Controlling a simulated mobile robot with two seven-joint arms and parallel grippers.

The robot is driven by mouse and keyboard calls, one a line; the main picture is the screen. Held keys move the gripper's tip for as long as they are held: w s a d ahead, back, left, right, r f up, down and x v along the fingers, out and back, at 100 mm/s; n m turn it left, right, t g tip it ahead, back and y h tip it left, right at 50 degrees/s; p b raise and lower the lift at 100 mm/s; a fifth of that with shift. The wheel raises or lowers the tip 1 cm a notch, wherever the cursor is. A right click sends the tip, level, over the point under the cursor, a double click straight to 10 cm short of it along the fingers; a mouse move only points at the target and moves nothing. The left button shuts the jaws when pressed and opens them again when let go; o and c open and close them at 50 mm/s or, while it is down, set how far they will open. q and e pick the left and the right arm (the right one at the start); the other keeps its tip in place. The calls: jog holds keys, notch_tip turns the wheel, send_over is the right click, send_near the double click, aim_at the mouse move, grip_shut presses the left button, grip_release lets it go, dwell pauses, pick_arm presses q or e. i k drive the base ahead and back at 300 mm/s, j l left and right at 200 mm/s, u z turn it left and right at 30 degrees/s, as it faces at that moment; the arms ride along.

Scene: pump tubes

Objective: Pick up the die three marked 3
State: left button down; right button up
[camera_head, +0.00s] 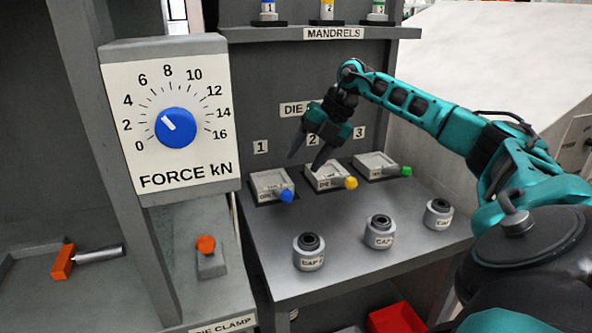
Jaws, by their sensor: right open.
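Die three (376,166) is a pale block with a green-knobbed handle. It sits in the right slot of the grey shelf, under the label 3 (359,132). My right gripper (308,164) is open and empty, with its fingers pointing down above the slots. It is to the left of die three, close to die two (330,177), which has a yellow knob. Whether a fingertip touches die two cannot be told. My left gripper is not in view.
Die one (270,184) with a blue knob sits in the left slot. Several grey caps, such as the near one (309,252), stand along the shelf (345,262) front. The force dial box (170,120) stands at left. A red bin (397,318) is below.

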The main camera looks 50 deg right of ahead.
aim_at(372, 165)
jog(key=k, duration=1)
